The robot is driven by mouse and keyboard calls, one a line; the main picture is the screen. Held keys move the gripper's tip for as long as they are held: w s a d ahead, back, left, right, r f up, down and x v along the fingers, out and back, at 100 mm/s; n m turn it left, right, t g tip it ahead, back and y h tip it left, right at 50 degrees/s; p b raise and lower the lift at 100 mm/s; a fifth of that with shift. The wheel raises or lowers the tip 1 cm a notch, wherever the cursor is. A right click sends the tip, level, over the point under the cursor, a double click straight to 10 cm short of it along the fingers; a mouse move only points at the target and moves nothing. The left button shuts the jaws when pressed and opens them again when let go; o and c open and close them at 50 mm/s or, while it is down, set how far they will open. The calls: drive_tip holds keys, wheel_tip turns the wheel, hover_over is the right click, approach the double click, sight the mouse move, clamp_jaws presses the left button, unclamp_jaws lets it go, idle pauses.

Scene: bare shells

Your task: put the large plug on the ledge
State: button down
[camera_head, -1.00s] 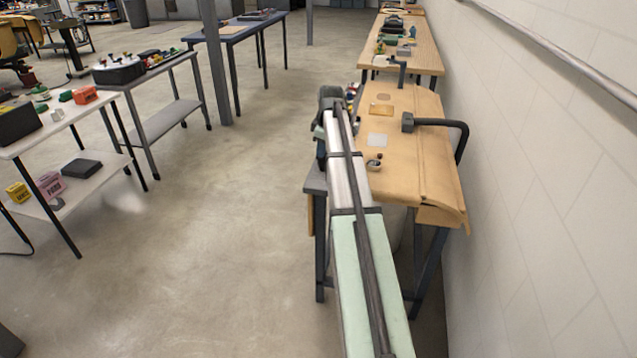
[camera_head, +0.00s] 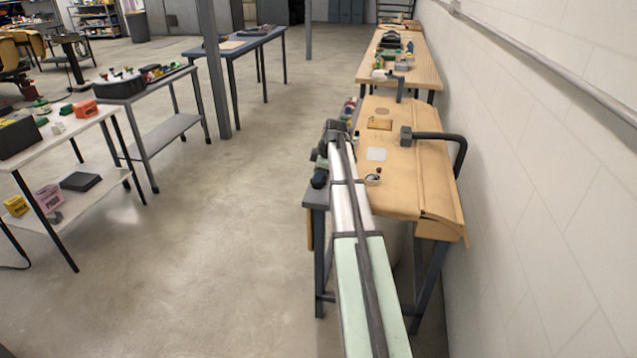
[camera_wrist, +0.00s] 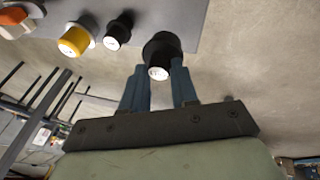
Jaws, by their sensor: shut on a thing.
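In the wrist view, my gripper (camera_wrist: 160,85) is shut on a black plug (camera_wrist: 162,52) with a pale round end, held between its two blue fingers. This plug looks larger than the small black plug (camera_wrist: 118,32) beside it. A grey ledge (camera_wrist: 215,22) lies behind the held plug and carries the small black plug and a yellow plug (camera_wrist: 76,40). I cannot tell whether the held plug touches the ledge. In the head view, my arm's end is at the left side of the wooden bench; the fingers and the held plug are not clear there.
An orange and white piece (camera_wrist: 18,20) sits in the wrist view's top left corner. In the head view, the wooden bench (camera_head: 405,185) has a dark bent bar (camera_head: 440,136) and a small round cup (camera_head: 372,179). The wall is close at right; open floor lies left.

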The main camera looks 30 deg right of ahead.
drive_tip(key=shift+f, duration=1.85)
drive_tip(key=c, duration=0.9)
unclamp_jaws()
drive_tip(key=shift+f, duration=0.1)
drive_tip(key=shift+o, duration=0.2)
drive_tip(key=v, duration=1.2)
drive_tip(key=shift+a, duration=0.1)
